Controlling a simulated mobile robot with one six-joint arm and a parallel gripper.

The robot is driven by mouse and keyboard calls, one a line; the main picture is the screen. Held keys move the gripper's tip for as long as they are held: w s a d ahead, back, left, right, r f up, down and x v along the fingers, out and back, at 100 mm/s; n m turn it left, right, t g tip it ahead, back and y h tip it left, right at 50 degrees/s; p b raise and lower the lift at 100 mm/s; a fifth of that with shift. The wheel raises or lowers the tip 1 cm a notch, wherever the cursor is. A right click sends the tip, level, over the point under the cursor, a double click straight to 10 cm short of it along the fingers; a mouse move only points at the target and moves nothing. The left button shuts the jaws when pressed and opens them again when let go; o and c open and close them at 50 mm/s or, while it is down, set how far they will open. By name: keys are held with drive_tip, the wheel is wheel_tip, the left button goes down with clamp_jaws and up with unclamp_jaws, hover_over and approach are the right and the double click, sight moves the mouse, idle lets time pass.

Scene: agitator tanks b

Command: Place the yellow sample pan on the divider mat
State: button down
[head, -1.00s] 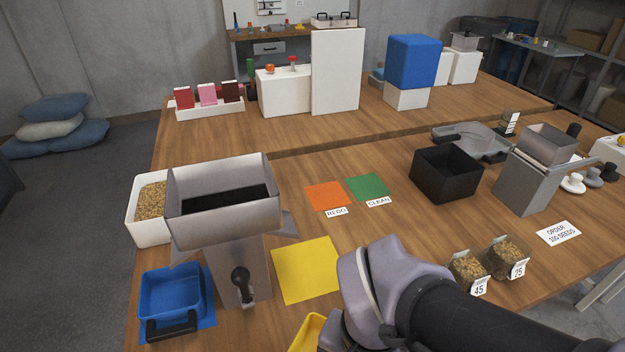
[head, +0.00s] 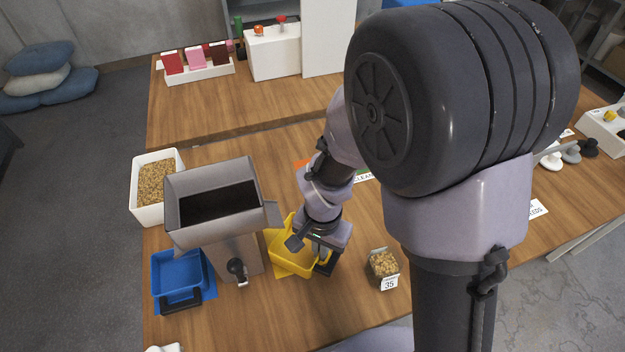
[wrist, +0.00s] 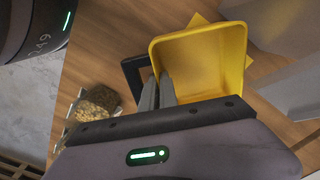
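The yellow sample pan (head: 291,258) is at the right of the grey divider machine (head: 214,215), over the yellow mat (head: 272,236). Mat corners show around the pan; whether it rests on the mat or hangs just above is hard to tell. In the wrist view the pan (wrist: 203,62) is empty, with a black handle (wrist: 130,72) on its left. My gripper (head: 318,258) is at the pan's handle side. In the wrist view its fingers (wrist: 157,92) are close together at the handle beside the pan wall, apparently shut on it. My arm hides part of the mat.
A blue pan (head: 178,278) stands left of the machine, with a white tub of seeds (head: 155,186) behind it. A labelled seed jar (head: 383,266) stands to the right of my gripper. My arm blocks the right side.

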sight(308, 248)
drive_tip(key=w, duration=0.1)
drive_tip(key=w+a, duration=0.1)
drive_tip(key=w, duration=0.1)
drive_tip(key=shift+w+p, duration=0.1)
drive_tip(key=shift+p, duration=0.2)
drive_tip(key=shift+w+f, duration=0.2)
drive_tip(key=shift+w, duration=0.05)
drive_tip(key=shift+f+b, duration=1.4)
drive_tip(key=shift+f, duration=0.35)
drive_tip(key=c, duration=1.6)
unclamp_jaws()
drive_tip(key=shift+c, duration=0.2)
drive_tip(key=shift+r, duration=0.1)
